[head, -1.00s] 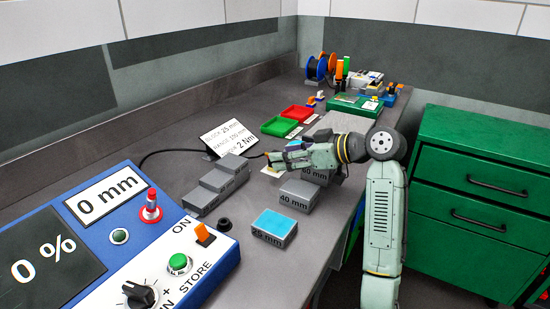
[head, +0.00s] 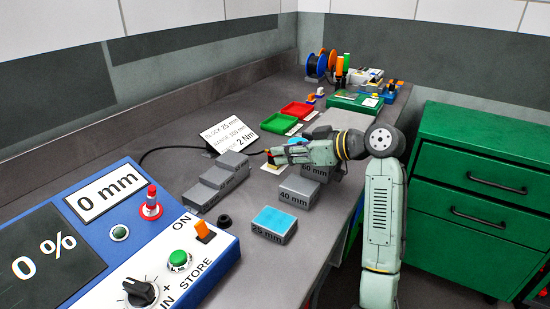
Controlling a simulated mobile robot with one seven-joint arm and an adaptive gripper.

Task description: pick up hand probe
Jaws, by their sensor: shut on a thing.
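The hand probe (head: 269,157) is a small dark and orange piece at the end of a black cable, just above a pale pad (head: 272,169) on the bench. My gripper (head: 274,155) reaches in from the right and is shut on the probe. The fingers hide most of the probe. I cannot tell whether the probe touches the pad.
Grey step blocks (head: 217,181) stand left of the gripper. The 40 mm block (head: 299,191) and blue-topped 25 mm block (head: 273,224) stand in front. A tilted sign (head: 231,136) and red tray (head: 297,110) lie behind. A blue control box (head: 105,235) fills the left front.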

